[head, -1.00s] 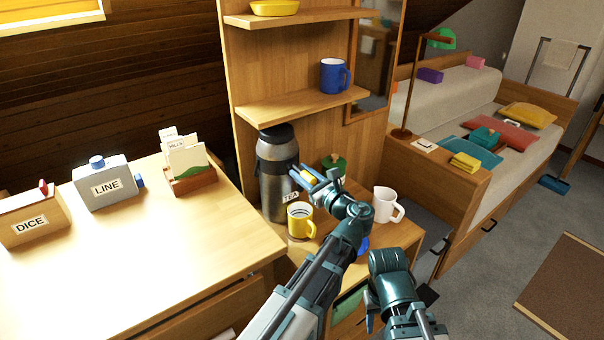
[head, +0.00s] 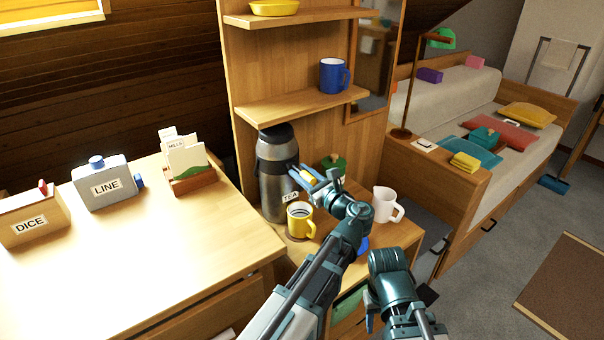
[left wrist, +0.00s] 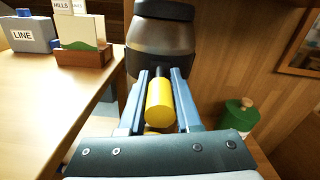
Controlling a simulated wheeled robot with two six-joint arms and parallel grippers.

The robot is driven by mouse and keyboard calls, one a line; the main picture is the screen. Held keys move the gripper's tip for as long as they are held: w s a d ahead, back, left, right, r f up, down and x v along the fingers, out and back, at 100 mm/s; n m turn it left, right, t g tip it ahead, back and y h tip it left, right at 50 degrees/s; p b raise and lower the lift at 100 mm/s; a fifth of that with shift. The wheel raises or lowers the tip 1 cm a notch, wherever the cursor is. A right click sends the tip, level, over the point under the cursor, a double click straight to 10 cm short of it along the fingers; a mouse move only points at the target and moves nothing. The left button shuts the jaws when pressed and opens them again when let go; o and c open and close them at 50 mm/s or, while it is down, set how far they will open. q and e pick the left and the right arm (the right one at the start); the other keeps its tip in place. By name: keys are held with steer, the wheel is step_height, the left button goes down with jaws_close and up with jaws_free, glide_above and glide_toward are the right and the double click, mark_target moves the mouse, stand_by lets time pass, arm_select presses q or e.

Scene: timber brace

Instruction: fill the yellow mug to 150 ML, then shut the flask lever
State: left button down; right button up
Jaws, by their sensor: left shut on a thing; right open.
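The steel flask (head: 275,185) with a dark top stands on the small wooden table; it fills the top middle of the left wrist view (left wrist: 165,42). Its lever has a yellow grip (left wrist: 160,103) on a dark stem, pointing out from the flask. My left gripper (left wrist: 159,76) has its two blue fingers on either side of this lever, shut on it; in the head view it is above and right of the mug (head: 313,177). The yellow mug (head: 309,229) stands upright below, in front of the flask. Its fill level is too small to read. My right gripper (head: 371,318) is low, partly hidden, empty and open.
A white mug (head: 385,205) and a green lidded pot (head: 334,166) share the small table. A TEA label (head: 290,197) is by the flask. A desk (head: 130,270) with labelled boxes is on the left. Shelves (head: 300,104) rise behind.

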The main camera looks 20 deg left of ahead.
arm_select(q)
steer(key=r+p, duration=0.1)
steer(key=p, duration=0.1)
steer(key=shift+g+h+p, duration=0.3)
steer(key=shift+h+p, duration=0.1)
steer(key=shift+p, duration=0.35)
steer(key=shift+f, duration=0.15)
steer(key=c, duration=0.6)
jaws_free()
steer(key=shift+s+d, duration=0.1)
steer(key=shift+s, duration=0.05)
